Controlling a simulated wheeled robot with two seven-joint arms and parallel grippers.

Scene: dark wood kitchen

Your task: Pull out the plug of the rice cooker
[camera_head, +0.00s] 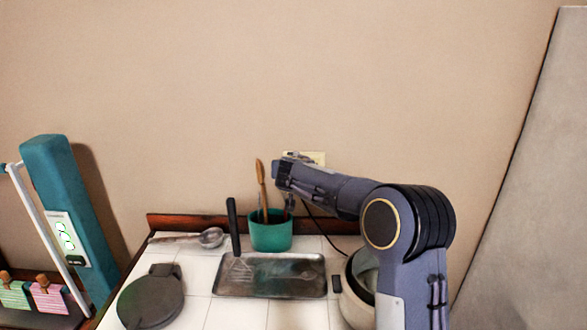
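The rice cooker (354,302) is a pale rounded pot at the right of the counter, partly hidden behind my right arm. Its dark cord (325,229) runs from near my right gripper down towards the cooker. My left gripper is not in view.
A green utensil pot (270,236) with wooden tools stands below my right gripper. A metal tray (270,286), a spatula (234,232), a ladle (210,238) and a dark round pan-like item (151,299) lie on the white tiled counter (196,272). A teal stand (70,215) is at the left.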

